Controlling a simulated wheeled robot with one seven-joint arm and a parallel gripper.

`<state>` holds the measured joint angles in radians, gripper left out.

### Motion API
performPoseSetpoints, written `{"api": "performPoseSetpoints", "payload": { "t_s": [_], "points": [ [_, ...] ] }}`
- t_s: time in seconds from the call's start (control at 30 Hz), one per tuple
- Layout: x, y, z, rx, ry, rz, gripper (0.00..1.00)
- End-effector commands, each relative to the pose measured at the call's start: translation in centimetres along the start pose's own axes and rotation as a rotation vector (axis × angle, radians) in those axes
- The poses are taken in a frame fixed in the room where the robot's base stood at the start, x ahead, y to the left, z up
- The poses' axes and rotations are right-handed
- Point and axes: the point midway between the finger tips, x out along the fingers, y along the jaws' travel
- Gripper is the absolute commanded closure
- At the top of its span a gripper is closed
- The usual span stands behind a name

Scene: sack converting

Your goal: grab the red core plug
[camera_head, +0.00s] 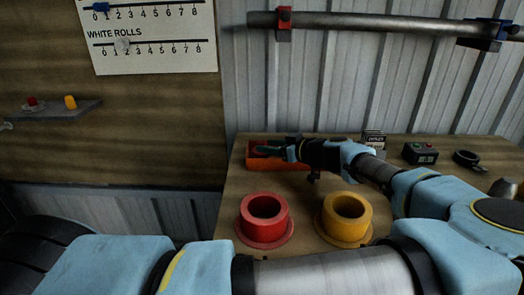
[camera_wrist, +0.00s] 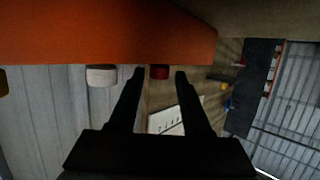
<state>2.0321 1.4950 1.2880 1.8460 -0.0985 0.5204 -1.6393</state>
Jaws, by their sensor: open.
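A small red piece, seemingly the red core plug (camera_wrist: 159,72), shows past the rim of an orange bin (camera_wrist: 100,35) in the wrist view, which looks upside down. It appears between the fingertips of my gripper (camera_wrist: 160,75), which is open. I cannot tell how deep it lies between them. In the head view my gripper (camera_head: 270,150) is over the orange bin (camera_head: 278,163) at the back left of the bench and hides most of its contents. A white piece (camera_wrist: 101,76) shows beside the red one.
A red flanged ring (camera_head: 265,220) and a yellow flanged ring (camera_head: 345,219) stand at the bench front. A button box (camera_head: 420,153) and a dark ring (camera_head: 467,160) lie back right. A wall shelf (camera_head: 60,110) holds small red and yellow pieces. A metal bar (camera_head: 370,24) runs above.

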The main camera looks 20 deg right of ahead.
Motion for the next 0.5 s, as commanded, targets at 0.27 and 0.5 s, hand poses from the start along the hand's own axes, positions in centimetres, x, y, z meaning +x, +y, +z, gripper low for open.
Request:
{"api": "performPoseSetpoints", "payload": {
  "t_s": [0.27,0.5],
  "points": [
    [3.5,0.1,-0.4,0.001,0.000,0.000,0.51],
    [3.7,0.1,-0.2,0.001,0.000,0.000,0.51]
  ]
}}
